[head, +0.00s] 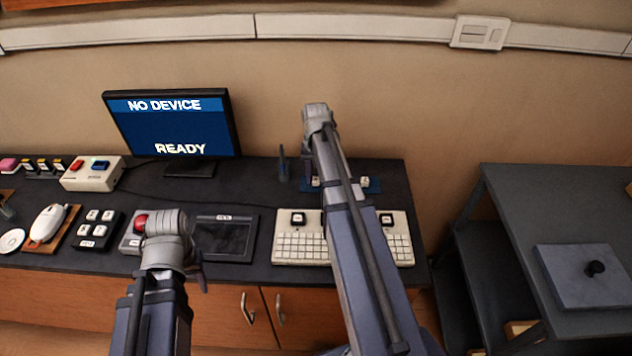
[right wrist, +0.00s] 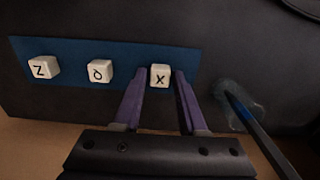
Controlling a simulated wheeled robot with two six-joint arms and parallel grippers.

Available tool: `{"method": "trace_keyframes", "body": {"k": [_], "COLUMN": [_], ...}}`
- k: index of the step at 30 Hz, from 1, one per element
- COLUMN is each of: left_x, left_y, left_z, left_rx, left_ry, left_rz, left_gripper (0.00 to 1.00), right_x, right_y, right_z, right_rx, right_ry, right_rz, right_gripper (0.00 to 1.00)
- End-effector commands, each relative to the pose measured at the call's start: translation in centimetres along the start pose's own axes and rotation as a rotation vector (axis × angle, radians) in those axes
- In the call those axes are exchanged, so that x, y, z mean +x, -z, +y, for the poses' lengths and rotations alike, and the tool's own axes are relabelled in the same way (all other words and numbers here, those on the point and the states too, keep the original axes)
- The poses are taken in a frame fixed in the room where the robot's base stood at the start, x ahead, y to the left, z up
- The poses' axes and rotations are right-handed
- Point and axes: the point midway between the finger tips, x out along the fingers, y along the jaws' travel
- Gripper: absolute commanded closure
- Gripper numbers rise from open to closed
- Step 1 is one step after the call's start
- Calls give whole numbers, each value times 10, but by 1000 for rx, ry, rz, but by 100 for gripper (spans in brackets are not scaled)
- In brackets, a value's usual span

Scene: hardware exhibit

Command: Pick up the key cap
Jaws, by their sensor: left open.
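Three white key caps stand in a row on a blue mat (right wrist: 190,60) in the right wrist view: one marked Z (right wrist: 43,68), one with a curved mark (right wrist: 100,71), and one marked X (right wrist: 160,77). My right gripper (right wrist: 158,76) is open, its purple fingertips on either side of the X cap with small gaps showing. In the head view the blue mat (head: 374,186) is partly hidden by my right arm, with a cap (head: 316,182) left of the arm and one (head: 365,181) right of it. My left gripper (head: 196,272) is above the counter's front, mostly hidden.
A keyboard (head: 300,246) lies in front of the mat, partly under my right arm. A dark upright tool (head: 283,164) stands close left of the mat. A monitor (head: 172,125), a dark tablet (head: 224,238) and a red-button box (head: 132,238) are further left.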

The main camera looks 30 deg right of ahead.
Motion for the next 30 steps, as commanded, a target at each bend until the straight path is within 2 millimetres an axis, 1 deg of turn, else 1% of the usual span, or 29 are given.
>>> {"method": "trace_keyframes", "body": {"k": [1,2,10,23,26,30], "left_x": [0,0,0,0,-3,-12], "left_y": [0,0,0,0,0,-1], "left_z": [0,0,0,0,0,-1], "left_rx": [0,0,0,0,0,0], "left_ry": [0,0,0,0,0,0], "left_rz": [0,0,0,0,0,0], "left_gripper": [50,50,50,50,50,50], "right_x": [0,0,0,0,-3,-12], "right_y": [0,0,0,0,0,0], "right_z": [0,0,0,0,0,0], "right_rx": [0,0,0,0,0,0], "right_ry": [0,0,0,0,0,0], "right_rz": [0,0,0,0,0,0], "right_gripper": [65,69,99,100,100,100]}}
